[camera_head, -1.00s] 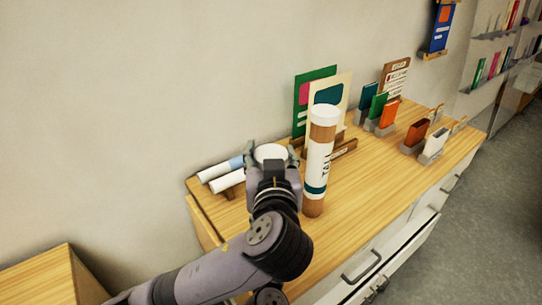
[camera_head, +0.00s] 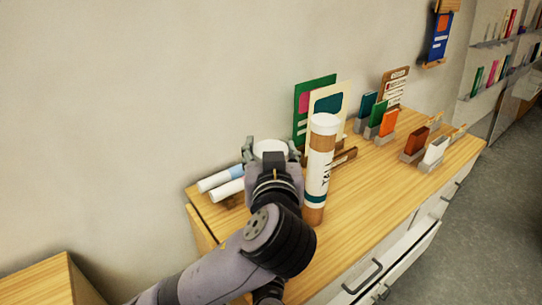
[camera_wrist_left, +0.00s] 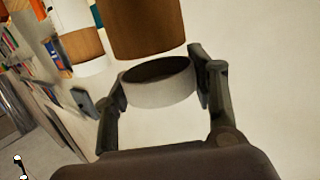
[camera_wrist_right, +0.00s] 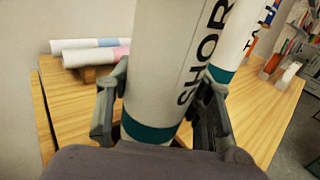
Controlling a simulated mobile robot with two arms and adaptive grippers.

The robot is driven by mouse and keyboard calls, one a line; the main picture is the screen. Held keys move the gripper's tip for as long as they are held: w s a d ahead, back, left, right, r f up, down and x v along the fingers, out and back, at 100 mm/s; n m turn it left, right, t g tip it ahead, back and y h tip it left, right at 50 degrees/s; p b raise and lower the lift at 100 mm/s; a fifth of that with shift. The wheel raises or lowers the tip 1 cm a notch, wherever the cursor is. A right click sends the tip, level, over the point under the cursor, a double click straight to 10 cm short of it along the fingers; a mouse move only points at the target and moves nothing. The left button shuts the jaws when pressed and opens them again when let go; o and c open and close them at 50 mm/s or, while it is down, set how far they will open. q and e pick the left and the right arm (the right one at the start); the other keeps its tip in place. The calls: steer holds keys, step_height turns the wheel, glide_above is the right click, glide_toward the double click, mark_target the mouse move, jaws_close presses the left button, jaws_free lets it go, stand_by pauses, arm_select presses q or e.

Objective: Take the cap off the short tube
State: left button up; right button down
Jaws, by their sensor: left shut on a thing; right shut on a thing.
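My left gripper (camera_wrist_left: 160,95) is shut on the white cap (camera_wrist_left: 158,85). The cap's hollow inside shows, and a gap separates it from the bare brown end of the short tube (camera_wrist_left: 148,30). The cap also shows in the head view (camera_head: 271,147), between the left fingers. My right gripper (camera_wrist_right: 160,110) is shut on the short tube (camera_wrist_right: 165,70), which is white with black lettering and a teal band. In the head view my left arm hides the short tube and right gripper.
A tall tube (camera_head: 319,165) with a white cap stands upright close to the right. Two rolls (camera_head: 222,182) lie at the table's left end. Cards and small holders (camera_head: 388,120) stand farther back. The wooden table (camera_head: 375,195) has free room at the front right.

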arm_select(q)
steer(key=shift+r, duration=1.4)
arm_select(e)
steer(key=c, duration=0.7)
jaws_free()
